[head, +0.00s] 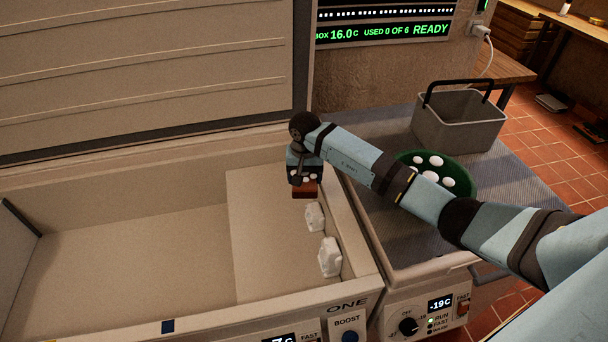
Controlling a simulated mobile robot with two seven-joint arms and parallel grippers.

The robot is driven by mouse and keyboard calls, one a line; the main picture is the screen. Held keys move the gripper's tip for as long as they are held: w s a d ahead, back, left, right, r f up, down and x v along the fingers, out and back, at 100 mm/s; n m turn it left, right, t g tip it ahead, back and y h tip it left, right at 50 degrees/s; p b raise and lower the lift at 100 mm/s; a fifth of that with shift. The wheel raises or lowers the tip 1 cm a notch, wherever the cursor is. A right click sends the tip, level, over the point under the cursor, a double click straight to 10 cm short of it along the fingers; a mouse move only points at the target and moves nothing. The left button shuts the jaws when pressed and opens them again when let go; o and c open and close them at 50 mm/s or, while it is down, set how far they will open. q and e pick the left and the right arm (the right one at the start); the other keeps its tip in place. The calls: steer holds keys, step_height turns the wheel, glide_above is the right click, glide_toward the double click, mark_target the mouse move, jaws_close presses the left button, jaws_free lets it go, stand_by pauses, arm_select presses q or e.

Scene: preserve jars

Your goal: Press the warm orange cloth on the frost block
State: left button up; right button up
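Inside the open chest freezer, on the raised step (265,235) at its right end, two white frost blocks, a far one (314,216) and a near one (330,257), stand along the right wall. My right gripper (305,181) points down over the far end of this step. A folded red-brown to orange cloth (305,190) is at its fingertips, and the gripper appears shut on it. The cloth is just beyond the far frost block. I cannot tell whether it touches anything beneath; my gripper hides what is behind it. My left gripper is not in view.
The freezer's right rim (357,235) stands close beside the gripper and frost blocks. To the right, a green bowl (470,187) with several white round things and a grey handled basket (458,122) stand on a grey ribbed surface. The freezer's left floor (130,260) is clear.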

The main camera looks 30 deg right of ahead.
arm_select(q)
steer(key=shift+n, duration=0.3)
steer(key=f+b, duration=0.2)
steer(key=b, duration=0.1)
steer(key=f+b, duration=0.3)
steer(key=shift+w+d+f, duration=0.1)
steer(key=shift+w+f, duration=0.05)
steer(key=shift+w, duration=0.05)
arm_select(e)
step_height(320, 180, down, 11)
steer(key=shift+r, duration=0.1)
arm_select(q)
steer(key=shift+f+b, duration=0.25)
steer(key=shift+b, duration=0.1)
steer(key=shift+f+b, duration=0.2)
steer(key=shift+b, duration=0.15)
arm_select(e)
steer(key=shift+f, duration=0.6)
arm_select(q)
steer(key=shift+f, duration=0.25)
arm_select(e)
steer(key=shift+f, duration=0.1)
stand_by(3.7)
